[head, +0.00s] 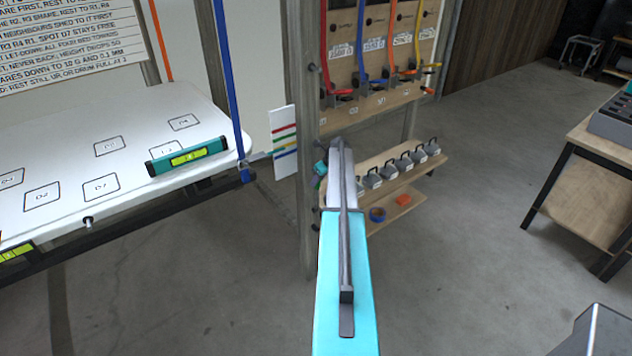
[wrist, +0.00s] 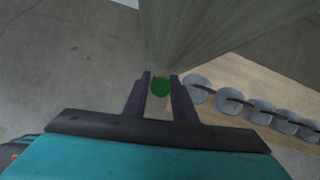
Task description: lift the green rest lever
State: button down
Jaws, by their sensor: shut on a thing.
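The green rest lever (wrist: 160,88) shows as a rounded green end between the two fingers in the wrist view. My gripper (wrist: 160,77) is shut on it, one dark finger on each side. A wooden post lies just beyond the fingertips. In the head view my teal arm reaches forward to the post, low beside the rope board. There the arm hides the green lever and most of the gripper. How far the lever is tilted cannot be told.
The board (head: 375,96) carries red, blue and orange ropes. A white roof panel (head: 60,145) with a spirit level (head: 187,156) hangs left. Floor between is clear.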

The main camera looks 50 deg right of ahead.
jog(key=shift+w+a, duration=0.15)
jog(key=shift+a, duration=0.05)
jog(key=c, duration=1.5)
grip_release()
jog(key=shift+o, duration=0.2)
jog(key=shift+d, duration=0.1)
jog(key=shift+s, duration=0.2)
jog(key=shift+s+r, duration=0.25)
jog(key=shift+r, duration=0.1)
jog(key=b+v, duration=0.4)
jog(key=v, duration=0.9)
